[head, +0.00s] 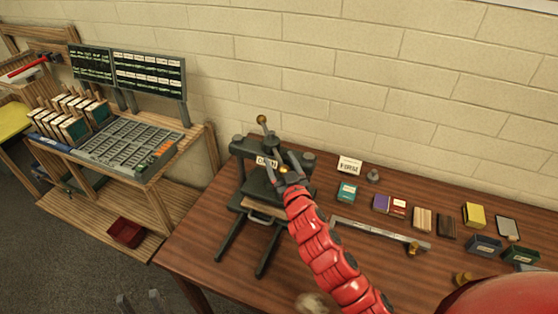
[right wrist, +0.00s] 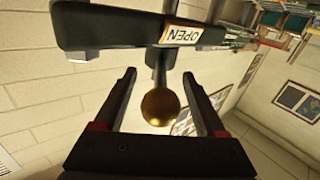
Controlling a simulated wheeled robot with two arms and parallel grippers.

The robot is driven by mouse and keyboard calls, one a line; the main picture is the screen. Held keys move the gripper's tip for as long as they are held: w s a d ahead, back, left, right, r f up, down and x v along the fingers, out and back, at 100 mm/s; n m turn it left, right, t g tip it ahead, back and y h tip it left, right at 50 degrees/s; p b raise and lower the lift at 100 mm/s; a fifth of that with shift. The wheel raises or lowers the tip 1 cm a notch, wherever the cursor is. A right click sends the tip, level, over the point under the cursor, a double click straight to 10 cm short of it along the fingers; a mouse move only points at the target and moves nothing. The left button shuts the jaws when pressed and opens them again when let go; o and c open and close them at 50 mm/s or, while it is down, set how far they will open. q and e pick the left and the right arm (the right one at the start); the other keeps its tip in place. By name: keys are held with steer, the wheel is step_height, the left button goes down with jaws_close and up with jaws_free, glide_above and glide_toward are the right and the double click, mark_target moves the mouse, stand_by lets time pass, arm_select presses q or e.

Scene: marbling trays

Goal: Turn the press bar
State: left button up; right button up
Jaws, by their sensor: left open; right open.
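The black press (head: 258,186) stands on the wooden table against the brick wall. Its press bar (head: 265,131) has a brass ball at the upper end, leaning back toward the wall. My right gripper (head: 283,162) is open at the front of the press head. In the right wrist view, a brass ball (right wrist: 161,106) on the bar's rod sits between the open fingers, with visible gaps on both sides. An "OPEN" label (right wrist: 181,35) shows on the press head. Two grey prongs at the bottom left of the head view are my left gripper (head: 139,299), open, empty and far from the press.
Small colored boxes, a label card (head: 349,165) and dark trays (head: 485,245) occupy the table's right side. A shelf unit with a grey type case (head: 128,144) stands left.

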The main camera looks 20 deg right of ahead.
steer(key=s+p, duration=0.4)
steer(key=s, duration=1.2)
steer(key=shift+s, duration=0.2)
steer(key=shift+f, duration=0.1)
